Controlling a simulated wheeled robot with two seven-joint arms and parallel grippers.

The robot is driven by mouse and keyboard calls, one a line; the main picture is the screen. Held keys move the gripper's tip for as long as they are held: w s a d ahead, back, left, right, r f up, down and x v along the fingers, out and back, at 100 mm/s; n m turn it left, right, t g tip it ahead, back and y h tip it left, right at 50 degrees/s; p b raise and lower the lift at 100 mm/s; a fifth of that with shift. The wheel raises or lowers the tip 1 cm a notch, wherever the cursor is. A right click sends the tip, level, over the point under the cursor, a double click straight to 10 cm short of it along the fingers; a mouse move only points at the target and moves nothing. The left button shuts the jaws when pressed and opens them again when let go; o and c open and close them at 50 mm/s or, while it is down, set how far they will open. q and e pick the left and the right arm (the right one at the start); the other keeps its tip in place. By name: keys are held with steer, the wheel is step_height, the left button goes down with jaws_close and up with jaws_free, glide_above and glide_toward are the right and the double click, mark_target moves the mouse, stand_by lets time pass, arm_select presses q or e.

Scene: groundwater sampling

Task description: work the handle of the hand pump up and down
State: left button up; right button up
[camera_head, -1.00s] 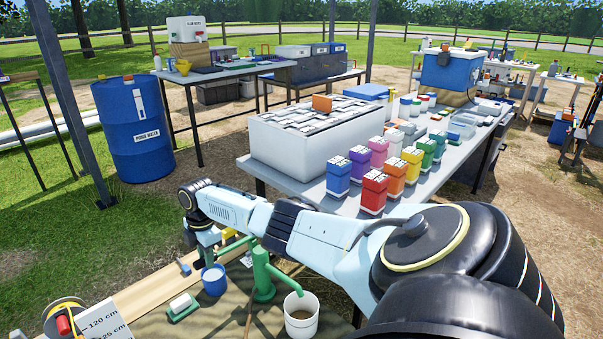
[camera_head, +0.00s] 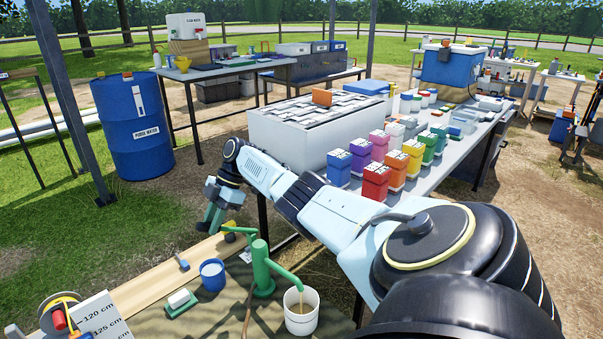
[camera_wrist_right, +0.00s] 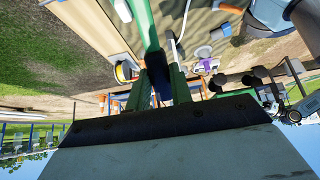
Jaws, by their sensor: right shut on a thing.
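The green hand pump (camera_head: 263,270) stands on a mat at the bottom centre of the head view. Its spout points down to the right over a white bucket (camera_head: 301,323), with a brownish stream below the spout. The green handle (camera_head: 240,231) reaches out to the left of the pump. My right gripper (camera_head: 211,222) is at the handle's outer end, shut on it, pointing down. The wrist view shows the green handle (camera_wrist_right: 146,30) running up from between the fingers (camera_wrist_right: 162,95). The exact grip is partly hidden. My left gripper is out of view.
A blue cup (camera_head: 213,275), a white block on a green base (camera_head: 182,302) and a reel (camera_head: 62,312) with a depth card (camera_head: 103,318) lie left of the pump. Behind stands a table with a white box (camera_head: 290,140) and several coloured bottles. My right arm crosses in front.

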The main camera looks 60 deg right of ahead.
steer(key=shift+w+a+f+g+h+p, duration=0.2)
steer(key=shift+a+f+g+h+p, duration=0.2)
steer(key=shift+a+f+h+p, duration=0.5)
step_height(320, 180, down, 6)
steer(key=a+g+h, duration=0.1)
steer(key=a+h, duration=0.1)
steer(key=h, duration=0.2)
steer(key=shift+w+f+h, duration=0.15)
steer(key=shift+w+h, duration=0.25)
steer(key=o, duration=0.9)
steer(key=shift+a, duration=0.15)
step_height(320, 180, up, 13)
steer(key=p, duration=0.6)
steer(key=shift+f, duration=0.1)
steer(key=shift+r, duration=0.35)
